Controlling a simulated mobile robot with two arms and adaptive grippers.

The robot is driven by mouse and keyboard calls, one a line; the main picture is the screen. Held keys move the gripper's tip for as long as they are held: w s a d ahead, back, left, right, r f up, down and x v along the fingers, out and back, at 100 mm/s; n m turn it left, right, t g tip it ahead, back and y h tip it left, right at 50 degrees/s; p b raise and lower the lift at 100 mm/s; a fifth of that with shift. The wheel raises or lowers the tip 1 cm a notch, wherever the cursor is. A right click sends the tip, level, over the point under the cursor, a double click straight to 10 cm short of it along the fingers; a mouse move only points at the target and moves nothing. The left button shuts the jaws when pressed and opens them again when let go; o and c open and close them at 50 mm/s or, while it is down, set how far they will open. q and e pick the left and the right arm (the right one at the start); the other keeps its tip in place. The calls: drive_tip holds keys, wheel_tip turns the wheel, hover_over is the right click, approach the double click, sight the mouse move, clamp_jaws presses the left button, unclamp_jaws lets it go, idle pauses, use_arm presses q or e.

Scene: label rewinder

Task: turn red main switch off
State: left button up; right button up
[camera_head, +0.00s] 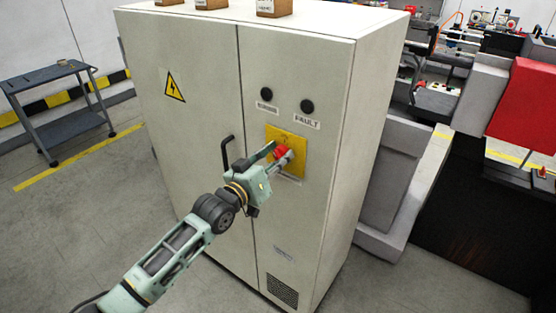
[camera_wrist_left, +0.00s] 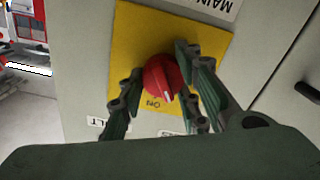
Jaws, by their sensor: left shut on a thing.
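The red main switch (camera_head: 281,149) is a round red knob on a yellow plate (camera_head: 299,143) on the front of a pale grey cabinet. My left gripper (camera_head: 277,154) is at the knob, its fingers on either side of it. In the left wrist view the red knob (camera_wrist_left: 163,77) sits between the green fingers (camera_wrist_left: 158,85), and a white mark on it points toward the word ON on the yellow plate (camera_wrist_left: 138,45). The left gripper is shut on the knob. Part of the knob is hidden by the fingers in the head view. My right gripper is not in view.
The cabinet (camera_head: 195,60) has a black door handle (camera_head: 227,152) left of the switch and two black round indicators (camera_head: 307,106) above it. Boxes (camera_head: 273,8) stand on top. A dark cart (camera_head: 58,105) stands at the left. Machinery is at the right.

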use_arm(q)
drive_tip(key=n, duration=0.2)
drive_tip(key=n+b, duration=0.1)
drive_tip(key=n, duration=0.2)
drive_tip(key=shift+s+d+f+n, duration=0.1)
drive_tip(key=shift+d+f+n, duration=0.05)
drive_tip(key=shift+n, duration=1.35)
drive_tip(key=shift+r+n, duration=0.2)
drive_tip(key=shift+n, duration=1.3)
drive_tip(key=shift+r, duration=0.1)
drive_tip(key=o, duration=1.1)
drive_tip(key=shift+a, duration=0.2)
